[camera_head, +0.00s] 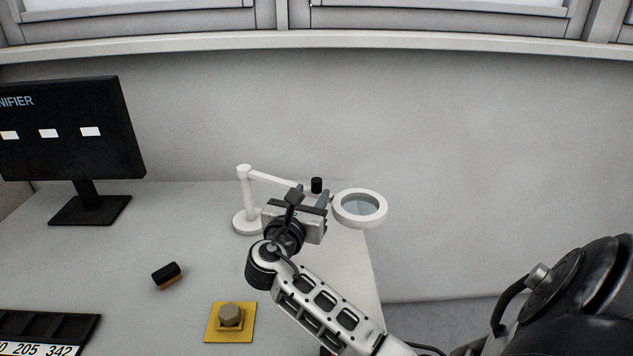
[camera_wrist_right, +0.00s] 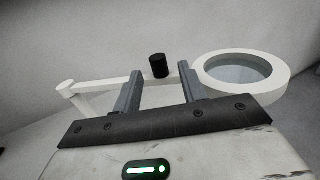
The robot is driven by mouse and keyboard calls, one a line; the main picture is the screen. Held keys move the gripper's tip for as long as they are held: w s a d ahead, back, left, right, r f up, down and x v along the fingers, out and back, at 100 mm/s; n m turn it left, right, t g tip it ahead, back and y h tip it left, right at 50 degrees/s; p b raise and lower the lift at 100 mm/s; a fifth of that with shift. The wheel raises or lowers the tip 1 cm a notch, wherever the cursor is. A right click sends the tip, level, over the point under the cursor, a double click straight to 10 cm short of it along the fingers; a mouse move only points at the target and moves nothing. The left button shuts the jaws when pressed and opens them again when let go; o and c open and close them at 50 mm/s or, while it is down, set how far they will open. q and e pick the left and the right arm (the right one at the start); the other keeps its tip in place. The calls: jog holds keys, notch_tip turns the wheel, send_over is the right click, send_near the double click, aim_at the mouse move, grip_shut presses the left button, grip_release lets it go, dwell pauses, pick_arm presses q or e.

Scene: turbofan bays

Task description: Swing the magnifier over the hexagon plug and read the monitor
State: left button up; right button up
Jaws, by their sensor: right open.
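The white magnifier (camera_head: 360,208) has a round lens on a jointed arm and stands on a round base at the table's back right. A black knob (camera_head: 317,185) sits upright on its arm near the lens. My right gripper (camera_head: 310,198) is open at the arm beside the knob. In the right wrist view the knob (camera_wrist_right: 158,66) shows between and beyond the open fingers (camera_wrist_right: 160,92), with the lens ring (camera_wrist_right: 240,72) to the right. The hexagon plug (camera_head: 231,315) sits on a yellow plate at the front. The monitor (camera_head: 70,130) reads "NIFIER" with several white blocks. My left gripper is out of view.
A black block with a brown underside (camera_head: 167,275) lies mid-table. A dark tray with numbers "205" and "342" (camera_head: 50,328) is at the front left. The table's right edge runs just beyond my right forearm. The table between monitor and magnifier is clear.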

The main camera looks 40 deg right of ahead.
aim_at(315, 187)
jog(key=x, duration=0.5)
jog(key=shift+w, duration=0.1)
grip_shut()
